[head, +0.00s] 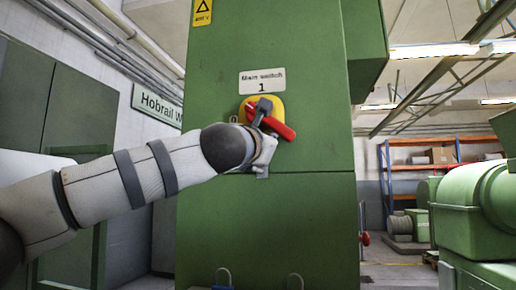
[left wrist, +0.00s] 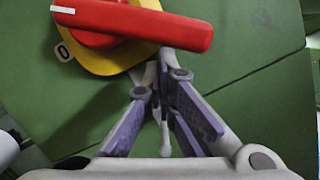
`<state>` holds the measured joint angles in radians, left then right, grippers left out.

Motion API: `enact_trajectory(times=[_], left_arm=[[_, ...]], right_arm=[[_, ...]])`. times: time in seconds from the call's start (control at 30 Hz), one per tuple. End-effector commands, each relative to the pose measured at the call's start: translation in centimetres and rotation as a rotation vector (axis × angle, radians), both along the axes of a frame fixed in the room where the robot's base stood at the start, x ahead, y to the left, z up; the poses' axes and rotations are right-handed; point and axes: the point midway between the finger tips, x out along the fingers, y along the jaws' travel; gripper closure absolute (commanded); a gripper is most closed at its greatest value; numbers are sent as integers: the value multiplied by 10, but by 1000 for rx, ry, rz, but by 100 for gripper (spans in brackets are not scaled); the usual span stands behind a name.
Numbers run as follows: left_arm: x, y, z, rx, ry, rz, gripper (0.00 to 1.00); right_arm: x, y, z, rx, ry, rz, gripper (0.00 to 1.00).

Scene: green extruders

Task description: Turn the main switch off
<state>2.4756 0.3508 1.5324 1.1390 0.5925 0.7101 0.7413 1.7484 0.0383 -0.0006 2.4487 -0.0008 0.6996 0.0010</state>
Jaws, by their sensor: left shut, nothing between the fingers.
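The main switch is a red handle (head: 279,128) on a yellow plate (head: 245,106), on the front of a green cabinet (head: 310,210) under a "Main switch 1" label (head: 262,81). The handle slants down to the right. In the left wrist view the red handle (left wrist: 165,24) crosses the top, with a "0" mark (left wrist: 62,51) at the plate's left. My left gripper (left wrist: 166,68) is shut and empty, its tips just below the handle; I cannot tell whether they touch it. In the head view my left gripper (head: 265,148) is partly hidden by its arm. My right gripper is out of view.
A yellow warning sign (head: 202,12) is higher on the cabinet. Green machinery (head: 480,215) stands at the right, with an orange and blue shelf (head: 432,165) behind. Another green cabinet (head: 65,115) stands at the left. Free floor shows right of the main cabinet.

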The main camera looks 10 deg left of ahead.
Motion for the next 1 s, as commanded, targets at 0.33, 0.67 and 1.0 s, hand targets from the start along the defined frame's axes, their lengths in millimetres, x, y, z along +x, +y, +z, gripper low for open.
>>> enact_trajectory(times=[0.33, 0.67, 1.0], left_arm=[[-2, -22, 13, -320, 10, -2, 100], [-4, -28, 28, -529, 13, -3, 100], [-3, -30, 32, -524, 16, -1, 100]], right_arm=[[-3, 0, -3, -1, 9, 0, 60], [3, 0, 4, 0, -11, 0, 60], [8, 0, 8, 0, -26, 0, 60]])
